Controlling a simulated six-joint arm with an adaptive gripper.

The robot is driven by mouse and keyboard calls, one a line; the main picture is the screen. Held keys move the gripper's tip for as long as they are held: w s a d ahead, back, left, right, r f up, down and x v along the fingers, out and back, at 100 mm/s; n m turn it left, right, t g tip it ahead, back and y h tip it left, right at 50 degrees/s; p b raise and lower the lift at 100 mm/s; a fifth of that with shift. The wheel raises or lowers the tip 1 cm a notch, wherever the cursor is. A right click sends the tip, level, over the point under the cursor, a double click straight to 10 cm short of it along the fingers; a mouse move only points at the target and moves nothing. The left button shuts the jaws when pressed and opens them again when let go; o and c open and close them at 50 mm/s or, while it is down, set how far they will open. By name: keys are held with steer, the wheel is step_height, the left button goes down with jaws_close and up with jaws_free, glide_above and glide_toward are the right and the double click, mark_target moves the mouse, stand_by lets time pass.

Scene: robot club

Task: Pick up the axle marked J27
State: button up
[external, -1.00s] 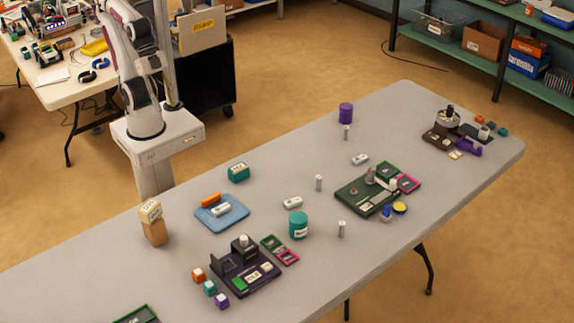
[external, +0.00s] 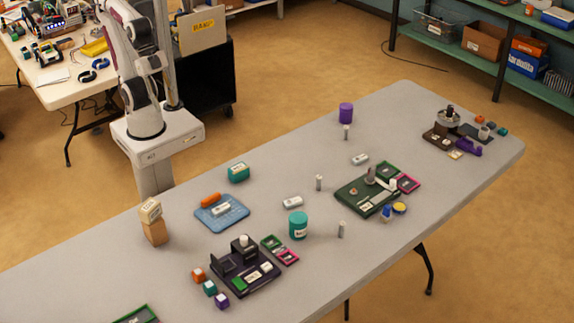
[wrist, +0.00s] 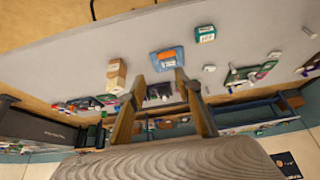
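Several small pale grey pieces that look like axles are on the grey table. Upright ones are a back axle (external: 346,132), a middle axle (external: 318,183) and a front axle (external: 341,229). A pale labelled piece (external: 292,203) and another pale piece (external: 360,160) lie flat. The blue tray (external: 240,217) holds an orange bar (external: 210,199) and a pale labelled piece (external: 220,210). I cannot read J27 on any of them. My gripper (wrist: 159,78) is open and empty in the wrist view, high above the table; the external view does not show it.
A wooden block (external: 154,230) with a pale labelled top stands left of the tray. A green box (external: 238,172), a teal jar (external: 298,226) and a purple cylinder (external: 346,113) stand nearby. A dark fixture (external: 228,284) and a green board (external: 350,199) carry small parts. Bare table lies between them.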

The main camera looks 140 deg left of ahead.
steer(key=w+a+t+y, duration=0.1)
steer(key=w+a, duration=0.4)
steer(key=w, duration=0.7)
steer(key=w+a+n+t+y, duration=0.15)
steer(key=w+a, duration=0.35)
steer(key=w, duration=0.7)
steer(key=w+a+t, duration=0.2)
steer(key=w+a, duration=0.3)
steer(key=w, duration=0.7)
steer(key=w+a+f+t, duration=0.1)
steer(key=w+a+f, duration=0.2)
steer(key=w+f, duration=0.3)
steer(key=w+a+f+m+t+h, duration=0.1)
steer(key=w+a+f, duration=0.3)
steer(key=f, duration=0.6)
steer(key=w+a+f+t+h, duration=0.1)
steer(key=w+a+f, duration=0.3)
steer(key=w+f, duration=0.4)
steer(key=shift+w+f+m, duration=0.25)
steer(key=shift+w+f, duration=0.1)
steer(key=shift+w, duration=0.1)
steer(key=shift+f+t+h, duration=0.25)
steer(key=shift+f, duration=0.35)
steer(key=shift+w, duration=0.15)
